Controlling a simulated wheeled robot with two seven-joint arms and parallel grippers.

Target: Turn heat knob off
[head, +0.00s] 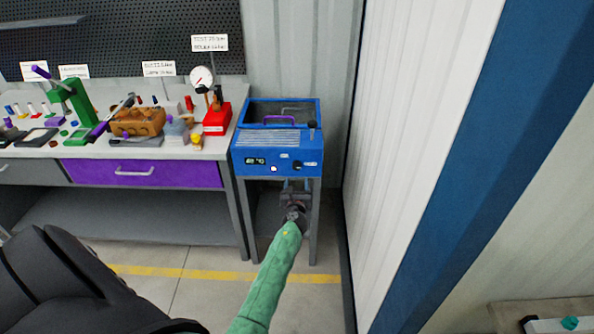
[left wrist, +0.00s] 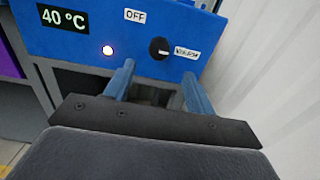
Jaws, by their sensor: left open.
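The blue heater box (head: 248,167) stands on a grey stand in the head view. Its black round knob (left wrist: 159,48) is on the front panel, between an "OFF" label (left wrist: 135,15) at upper left and another label (left wrist: 187,53) at right that I cannot read surely. The knob's pale mark seems to lie toward the right label. The display (left wrist: 63,18) reads 40 °C, and a round light (left wrist: 108,50) glows. My left gripper (left wrist: 158,74) is open and empty, its two blue fingers just below the knob, one to each side, apart from it. My right gripper is not in view.
A workbench (head: 205,151) with a purple drawer (head: 150,174), tools and a red gauge stand (head: 217,120) is left of the heater. A white ribbed wall (head: 400,140) rises close on the right.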

